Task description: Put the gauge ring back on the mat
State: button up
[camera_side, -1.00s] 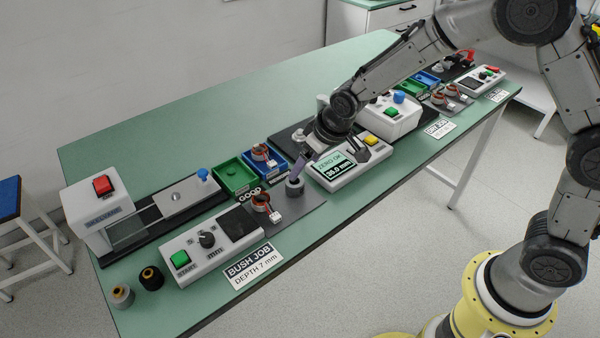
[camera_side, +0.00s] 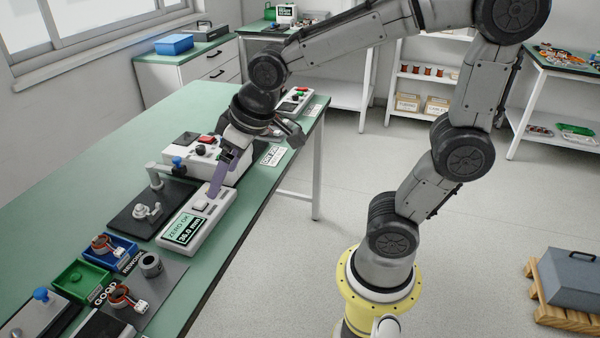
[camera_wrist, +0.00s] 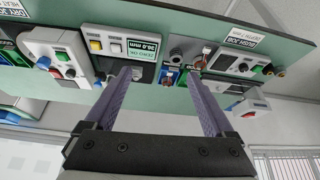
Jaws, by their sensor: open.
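The gauge ring (camera_side: 151,264), a short grey cylinder with a dark hole, stands upright on the grey mat (camera_side: 168,286). A stator with orange windings and a white connector (camera_side: 124,297) is on the same mat, nearer the front. My gripper (camera_side: 250,164) is open and empty, above the bench near the gauge with the "ZERO OK" display (camera_side: 187,229), up and to the right of the ring. In the wrist view, its two purple fingers (camera_wrist: 160,78) are wide apart with nothing between them. The ring looks small in that view.
Blue (camera_side: 112,248) and green (camera_side: 80,281) trays stand left of the mat, the blue one holding another stator. A dark plate with a metal fixture (camera_side: 148,210) lies behind the gauge. A white box with a red button (camera_side: 205,142) is near my gripper.

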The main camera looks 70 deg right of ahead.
jog(key=s+d+m, duration=0.1)
jog(key=s+d, duration=0.2)
jog(key=s, duration=1.1)
jog(key=shift+r, duration=0.45)
jog(key=shift+w, duration=0.1)
